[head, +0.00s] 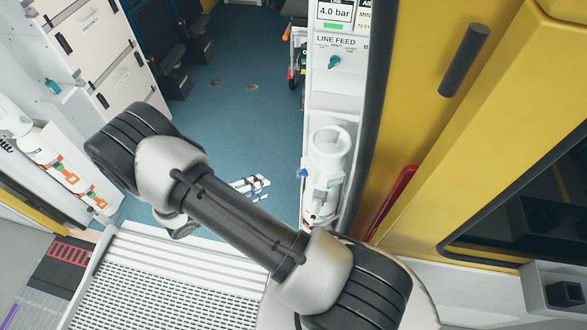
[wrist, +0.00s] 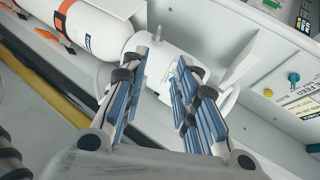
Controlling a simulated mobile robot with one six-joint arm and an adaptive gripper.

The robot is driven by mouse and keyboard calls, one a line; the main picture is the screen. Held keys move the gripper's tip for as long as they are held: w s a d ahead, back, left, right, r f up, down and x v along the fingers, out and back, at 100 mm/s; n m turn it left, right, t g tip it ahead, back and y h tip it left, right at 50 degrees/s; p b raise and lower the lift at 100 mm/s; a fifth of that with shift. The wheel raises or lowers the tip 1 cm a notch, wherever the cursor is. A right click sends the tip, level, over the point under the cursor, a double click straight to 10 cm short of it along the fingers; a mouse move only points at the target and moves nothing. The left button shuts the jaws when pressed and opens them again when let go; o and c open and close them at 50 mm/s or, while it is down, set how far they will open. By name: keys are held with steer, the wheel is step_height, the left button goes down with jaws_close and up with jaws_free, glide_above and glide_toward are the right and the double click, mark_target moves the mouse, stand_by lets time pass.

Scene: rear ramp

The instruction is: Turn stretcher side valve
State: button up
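A small teal knob (head: 333,62) sits on the white panel marked LINE FEED at the upper middle of the head view. In the wrist view a teal knob (wrist: 294,77) shows at the right, with a yellow knob (wrist: 268,92) beside it. I cannot tell from the labels which is the stretcher side valve. My gripper (wrist: 166,68) is open and empty, its blue-padded fingers well apart. In the head view its fingers (head: 252,186) show past my arm, left of the panel and apart from it. Both knobs are clear of the fingers.
A white cylinder (head: 325,178) stands in a holder below the panel; a white cylindrical body (wrist: 152,68) lies beyond my fingers. A 4.0 bar display (head: 334,12) tops the panel. A yellow door (head: 412,80) is at right.

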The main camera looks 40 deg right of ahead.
steer(key=b+x, duration=0.1)
steer(key=x, duration=1.6)
steer(key=shift+d+f+n, duration=0.2)
steer(key=shift+f+n, duration=0.1)
steer(key=shift+f, duration=0.15)
steer(key=shift+w, duration=0.1)
steer(key=shift+c, duration=0.6)
steer(key=shift+b, duration=0.3)
jaws_close()
